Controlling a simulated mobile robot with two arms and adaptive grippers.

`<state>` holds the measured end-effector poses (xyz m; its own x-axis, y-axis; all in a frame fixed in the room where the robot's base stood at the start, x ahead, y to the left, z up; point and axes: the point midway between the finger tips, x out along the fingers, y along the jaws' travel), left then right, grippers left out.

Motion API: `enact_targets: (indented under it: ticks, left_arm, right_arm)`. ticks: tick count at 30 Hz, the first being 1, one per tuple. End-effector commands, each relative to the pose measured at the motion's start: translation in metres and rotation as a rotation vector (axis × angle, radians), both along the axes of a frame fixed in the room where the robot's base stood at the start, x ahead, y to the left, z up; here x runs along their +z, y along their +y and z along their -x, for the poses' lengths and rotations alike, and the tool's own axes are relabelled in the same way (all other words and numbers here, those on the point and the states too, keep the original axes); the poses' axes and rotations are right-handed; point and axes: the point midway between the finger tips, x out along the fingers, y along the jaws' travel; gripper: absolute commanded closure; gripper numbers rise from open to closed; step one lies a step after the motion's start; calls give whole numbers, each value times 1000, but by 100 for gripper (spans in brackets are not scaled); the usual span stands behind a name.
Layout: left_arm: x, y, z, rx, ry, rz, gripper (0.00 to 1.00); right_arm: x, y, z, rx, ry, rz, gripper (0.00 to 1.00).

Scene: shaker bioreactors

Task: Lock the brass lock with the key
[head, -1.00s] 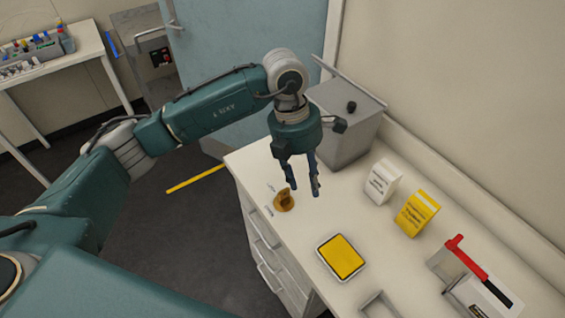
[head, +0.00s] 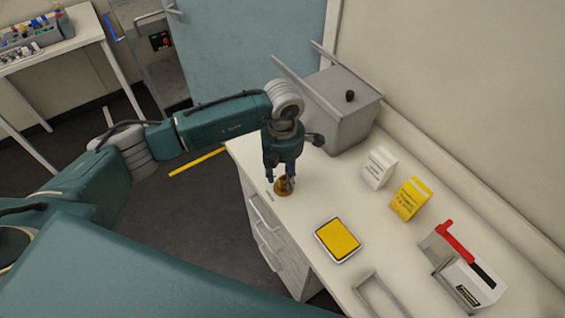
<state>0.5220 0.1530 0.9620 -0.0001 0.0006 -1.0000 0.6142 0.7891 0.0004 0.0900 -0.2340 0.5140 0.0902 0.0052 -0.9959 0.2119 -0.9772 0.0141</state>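The brass lock (head: 284,187) is a small brown-gold piece on the white counter, near its left end. My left gripper (head: 281,180) points down right over it, with its fingers around or just in front of the upper part of the lock. The fingers look slightly apart, but at this size I cannot tell whether they touch the lock or hold anything. I cannot make out a separate key. My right gripper is not in view.
On the counter (head: 300,235) stand a grey lidded box (head: 345,110), a white box (head: 379,168), a yellow box (head: 410,199), a yellow-topped tray (head: 338,239) and a red-handled white case (head: 465,275). The counter's left edge is close to the lock.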

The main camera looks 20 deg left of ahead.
Motion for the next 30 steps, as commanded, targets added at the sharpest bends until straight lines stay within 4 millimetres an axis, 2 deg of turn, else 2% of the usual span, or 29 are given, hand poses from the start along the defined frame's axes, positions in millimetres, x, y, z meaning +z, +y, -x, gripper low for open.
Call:
enact_targets:
  ticks: [11,15,17,30]
  left_arm:
    - [-6,0,0,-1,0,0,63]
    - [-6,0,0,-1,0,0,91]
    - [-6,0,0,-1,0,0,100]
    - [-6,0,0,-1,-1,1,100]
  right_arm:
    - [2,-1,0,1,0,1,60]
    - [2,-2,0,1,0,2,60]
    - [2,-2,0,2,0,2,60]
    - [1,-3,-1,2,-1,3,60]
